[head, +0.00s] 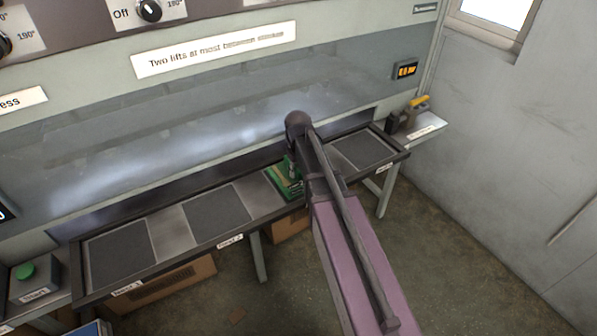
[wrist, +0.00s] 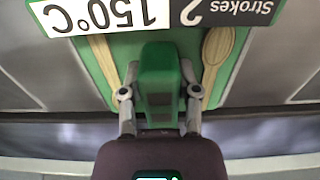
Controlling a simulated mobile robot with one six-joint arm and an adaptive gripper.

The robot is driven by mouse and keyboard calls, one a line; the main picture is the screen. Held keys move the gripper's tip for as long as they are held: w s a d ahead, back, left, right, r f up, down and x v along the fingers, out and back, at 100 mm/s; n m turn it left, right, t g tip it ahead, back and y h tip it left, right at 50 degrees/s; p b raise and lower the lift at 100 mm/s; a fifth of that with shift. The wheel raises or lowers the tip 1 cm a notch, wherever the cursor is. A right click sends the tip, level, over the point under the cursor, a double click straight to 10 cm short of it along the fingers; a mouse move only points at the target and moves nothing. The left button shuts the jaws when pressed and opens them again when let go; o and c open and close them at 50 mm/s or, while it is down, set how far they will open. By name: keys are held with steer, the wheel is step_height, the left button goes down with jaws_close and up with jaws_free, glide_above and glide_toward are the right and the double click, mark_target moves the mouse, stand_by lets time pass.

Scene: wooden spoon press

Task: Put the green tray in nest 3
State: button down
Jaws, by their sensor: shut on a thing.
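The green tray (head: 281,183) is at the bench's third place from the left, partly hidden by my arm. In the wrist view the tray (wrist: 123,58) carries wooden spoons (wrist: 217,60), a "150°C" label (wrist: 100,14) and a "Strokes 2" label (wrist: 222,12), both upside down. My gripper (wrist: 160,88) is shut on the tray's green block handle (wrist: 158,75), one finger on each side. It is also at the tray in the head view (head: 292,172). I cannot tell whether the tray rests on the bench or hangs just above it. Nest 3's pad and label are hidden.
Dark pads lie bare at nest 1 (head: 118,253), nest 2 (head: 217,213) and the far right place (head: 362,150). The press front (head: 200,125) rises behind. A green button box (head: 27,280) stands at left, a yellow-handled device (head: 412,106) at right.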

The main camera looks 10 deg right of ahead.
steer(key=shift+f, duration=0.1)
steer(key=shift+c, duration=1.6)
jaws_free()
step_height(320, 180, up, 12)
steer(key=p, duration=1.2)
steer(key=shift+s, duration=0.1)
steer(key=s+m, duration=0.3)
steer(key=s, duration=1.2)
steer(key=shift+s+m, duration=0.3)
steer(key=shift+s, duration=0.1)
steer(key=shift+d, duration=0.1)
